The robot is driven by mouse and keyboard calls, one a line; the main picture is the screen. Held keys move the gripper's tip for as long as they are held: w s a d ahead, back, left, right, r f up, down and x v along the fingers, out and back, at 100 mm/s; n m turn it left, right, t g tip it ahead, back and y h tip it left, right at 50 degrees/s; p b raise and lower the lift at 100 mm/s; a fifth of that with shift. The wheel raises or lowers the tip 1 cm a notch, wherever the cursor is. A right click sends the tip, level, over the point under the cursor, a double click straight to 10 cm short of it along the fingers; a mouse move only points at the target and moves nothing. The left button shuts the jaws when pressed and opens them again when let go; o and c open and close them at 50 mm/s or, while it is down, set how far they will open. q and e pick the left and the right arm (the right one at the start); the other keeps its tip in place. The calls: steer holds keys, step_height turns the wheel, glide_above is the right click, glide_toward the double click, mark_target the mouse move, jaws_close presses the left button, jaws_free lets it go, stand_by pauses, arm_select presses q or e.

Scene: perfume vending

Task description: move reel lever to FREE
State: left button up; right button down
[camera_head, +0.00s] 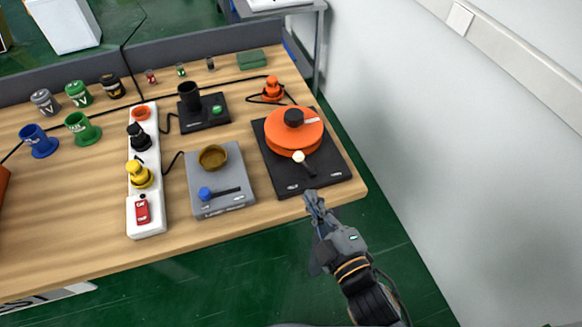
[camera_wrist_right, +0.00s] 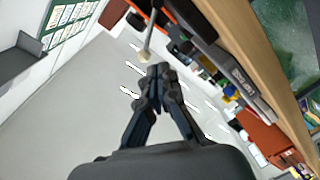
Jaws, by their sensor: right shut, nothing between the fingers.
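The orange reel (camera_head: 293,133) with a black hub sits on a black base plate (camera_head: 325,172) at the table's right end. Its lever, a dark stem with a cream ball knob (camera_head: 299,156), stands at the front of the reel. My right gripper (camera_head: 312,194) is shut and empty, just off the front edge of the base plate, apart from the lever. In the right wrist view the shut fingers (camera_wrist_right: 159,72) are near the lever knob (camera_wrist_right: 145,56), which lies just beyond the fingertips. The FREE marking cannot be read. My left gripper is not in view.
A grey box (camera_head: 220,180) with a blue-knobbed lever stands left of the reel. A white strip (camera_head: 147,215) with coloured plugs lies further left. An orange plug (camera_head: 272,88) with a black cable is behind the reel. A white wall (camera_head: 430,130) rises at the right.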

mark_target(305, 165)
steer(key=a+r+n+y, duration=0.1)
steer(key=s+a+r+n, duration=0.1)
steer(key=a+r+n+t+y, duration=0.1)
steer(key=shift+s+r+y, duration=0.25)
steer(key=shift+s+y, duration=0.05)
steer(key=shift+s, duration=0.1)
steer(key=shift+w+a, duration=0.1)
steer(key=shift+w, duration=0.05)
steer(key=w+p, duration=0.1)
steer(key=w, duration=0.2)
steer(key=w+a+p, duration=0.1)
steer(key=w, duration=0.2)
steer(key=w+p, duration=0.1)
steer(key=w, duration=0.2)
steer(key=shift+a+f+p, duration=0.15)
steer(key=shift+f+p, duration=0.15)
steer(key=shift+p, duration=0.05)
steer(key=shift+d+f, duration=0.15)
steer(key=shift+d, duration=0.1)
